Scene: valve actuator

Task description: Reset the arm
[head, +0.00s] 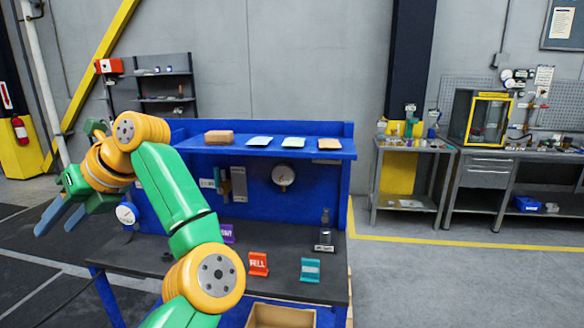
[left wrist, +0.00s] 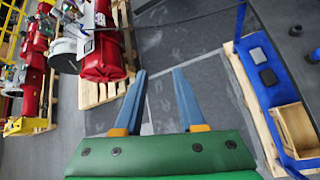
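My left gripper (head: 58,222) is at the far left of the head view, beyond the left end of the blue workbench (head: 352,150), with its blue-grey fingers pointing down and to the left. In the left wrist view its two fingers (left wrist: 158,72) stand apart with nothing between them, over dark floor. My green and orange left arm is raised and bent in front of the bench and hides part of it. My right gripper is in neither view.
The bench has a dark top (head: 180,262) with purple, red (head: 258,264) and teal (head: 310,270) stands. Its upper shelf holds several small items. A cardboard box (head: 280,316) sits below. In the left wrist view, red machinery (left wrist: 105,60) stands on a pallet at the left.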

